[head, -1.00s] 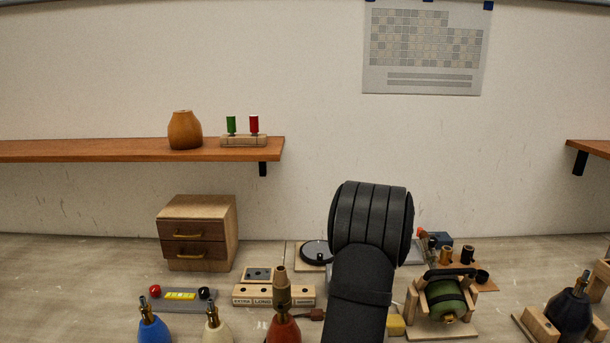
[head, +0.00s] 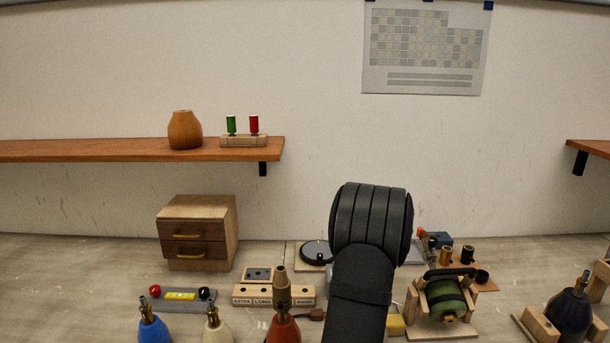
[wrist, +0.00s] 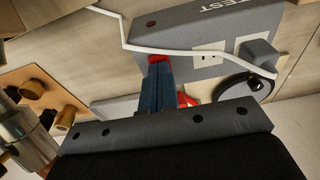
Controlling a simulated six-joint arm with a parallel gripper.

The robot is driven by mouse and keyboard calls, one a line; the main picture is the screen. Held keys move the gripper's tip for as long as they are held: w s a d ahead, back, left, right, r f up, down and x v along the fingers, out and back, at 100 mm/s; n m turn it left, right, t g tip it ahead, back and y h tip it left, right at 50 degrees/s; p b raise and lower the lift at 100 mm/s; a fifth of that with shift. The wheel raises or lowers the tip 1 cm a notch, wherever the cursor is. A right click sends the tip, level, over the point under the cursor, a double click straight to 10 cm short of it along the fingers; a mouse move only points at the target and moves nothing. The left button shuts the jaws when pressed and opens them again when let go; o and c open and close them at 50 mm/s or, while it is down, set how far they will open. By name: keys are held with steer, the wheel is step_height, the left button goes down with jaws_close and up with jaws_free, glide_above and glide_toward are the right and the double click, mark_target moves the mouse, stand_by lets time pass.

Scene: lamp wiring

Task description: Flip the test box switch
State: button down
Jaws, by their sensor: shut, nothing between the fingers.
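The grey test box (wrist: 205,35) fills the upper middle of the wrist view, with TEST lettering and pale sockets on its face. A grey plug block (wrist: 258,52) sits at its right end. My gripper (wrist: 158,70) is shut and empty, its dark blue fingers pointing at the box's left side. A small red part (wrist: 158,59) shows right at the fingertips; I cannot tell whether it is the switch or whether they touch. In the head view my arm's dark links hide most of the box and my gripper.
A white cord (wrist: 190,52) crosses the box. A black round disc (wrist: 243,90) lies beside it. In the head view, the green-coil generator (head: 445,300) stands right of my arm, and a wooden label block (head: 273,295) and several bulb-shaped holders (head: 284,328) stand left.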

steer(key=shift+r, duration=0.1)
step_height(320, 180, up, 7)
stand_by(0.7)
step_height(320, 180, down, 7)
steer(key=shift+f, duration=0.1)
stand_by(0.6)
